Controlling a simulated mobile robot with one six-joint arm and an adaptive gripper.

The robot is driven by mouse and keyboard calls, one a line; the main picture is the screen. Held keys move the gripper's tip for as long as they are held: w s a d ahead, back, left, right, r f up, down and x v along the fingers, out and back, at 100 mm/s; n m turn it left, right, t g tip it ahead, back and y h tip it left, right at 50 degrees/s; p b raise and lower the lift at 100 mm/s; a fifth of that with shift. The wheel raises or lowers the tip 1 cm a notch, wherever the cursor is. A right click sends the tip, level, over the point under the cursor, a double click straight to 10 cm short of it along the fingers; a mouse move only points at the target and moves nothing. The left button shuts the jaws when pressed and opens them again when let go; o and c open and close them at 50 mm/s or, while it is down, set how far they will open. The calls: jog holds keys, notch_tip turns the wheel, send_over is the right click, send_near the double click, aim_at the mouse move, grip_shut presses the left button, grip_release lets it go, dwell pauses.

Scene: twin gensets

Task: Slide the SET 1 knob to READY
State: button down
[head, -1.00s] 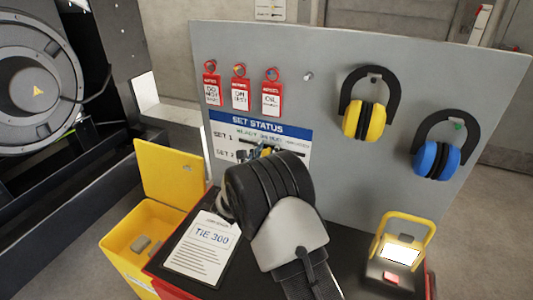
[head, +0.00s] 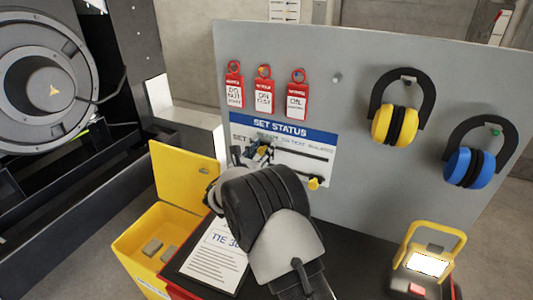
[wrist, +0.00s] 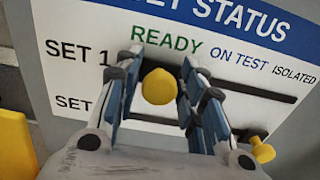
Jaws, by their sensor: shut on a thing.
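The SET STATUS panel (head: 293,131) has a SET 1 row and a SET 2 row, each with a dark slot. The yellow SET 1 knob (wrist: 159,86) sits below the green word READY in the wrist view, and it also shows small in the head view (head: 262,150). My gripper (wrist: 162,76) is shut on this knob, with one finger on each side. The yellow SET 2 knob (wrist: 262,150) is at the right, on the ISOLATED side, apart from my gripper; the head view shows it too (head: 314,183). My wrist covers part of the SET 2 label and row in the head view.
Red tags (head: 264,92) hang above the panel. Yellow earmuffs (head: 394,124) and blue earmuffs (head: 470,166) hang to the right. Below are a yellow open box (head: 185,184), a printed sheet (head: 213,262) and a lit lamp (head: 428,264) on a dark top.

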jog(key=shift+a+r, duration=0.1)
jog(key=shift+a, duration=0.1)
jog(key=c, duration=1.3)
grip_release()
jog(key=shift+w+a, duration=0.1)
jog(key=v, duration=1.2)
